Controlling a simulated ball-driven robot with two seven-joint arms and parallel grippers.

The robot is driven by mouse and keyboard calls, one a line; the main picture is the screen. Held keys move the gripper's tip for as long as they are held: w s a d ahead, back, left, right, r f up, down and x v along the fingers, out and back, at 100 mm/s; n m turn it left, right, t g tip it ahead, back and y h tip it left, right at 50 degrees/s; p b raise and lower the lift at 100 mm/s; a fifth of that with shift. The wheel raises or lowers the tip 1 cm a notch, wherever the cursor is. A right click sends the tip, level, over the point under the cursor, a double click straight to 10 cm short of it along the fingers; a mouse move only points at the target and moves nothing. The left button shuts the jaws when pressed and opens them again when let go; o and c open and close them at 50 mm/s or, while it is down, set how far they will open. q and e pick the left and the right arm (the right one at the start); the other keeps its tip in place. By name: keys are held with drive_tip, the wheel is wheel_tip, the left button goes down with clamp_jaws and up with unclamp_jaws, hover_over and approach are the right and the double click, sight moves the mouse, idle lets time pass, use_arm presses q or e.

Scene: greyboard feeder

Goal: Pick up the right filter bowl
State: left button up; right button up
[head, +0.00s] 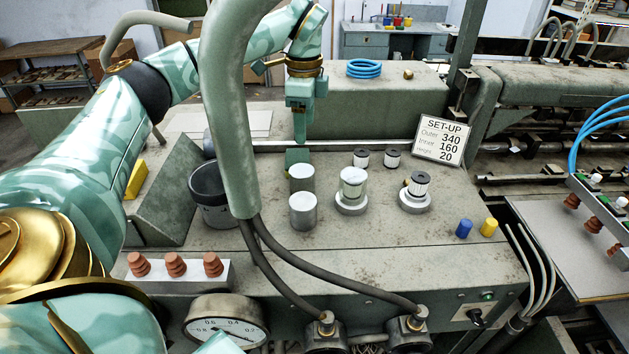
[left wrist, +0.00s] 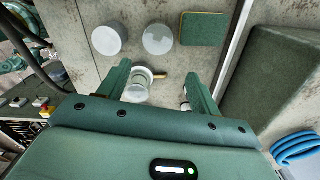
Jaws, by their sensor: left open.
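Two plain grey filter bowls stand on the bench: a rear one (head: 302,177) and a front one (head: 303,210). Right of them, a third grey cylinder (head: 352,183) sits on a round flange. Further right, a pleated filter (head: 420,184) stands uncovered on a similar flange. I cannot tell which is the right bowl. My left gripper (head: 300,138) hangs above the bench behind the bowls, pointing down. In the left wrist view its fingers (left wrist: 152,82) are apart and empty, with two grey discs (left wrist: 108,38) (left wrist: 157,39) beyond them. My right gripper is not in view.
A green pad (head: 297,156) lies behind the bowls. Two small filters (head: 361,158) (head: 392,159) and a SET-UP sign (head: 440,139) stand to the right.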

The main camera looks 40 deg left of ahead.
sight(304, 171)
use_arm(q)
wheel_tip(304, 171, down, 10)
drive_tip(key=shift+s+r, duration=0.15)
drive_tip(key=f, duration=0.3)
drive_tip(key=f+p, duration=0.1)
drive_tip(key=f, duration=0.1)
drive_tip(key=shift+s+a+f, duration=0.1)
drive_tip(key=shift+s+f, duration=0.1)
drive_tip(key=shift+s, duration=0.05)
drive_tip(key=c, duration=0.7)
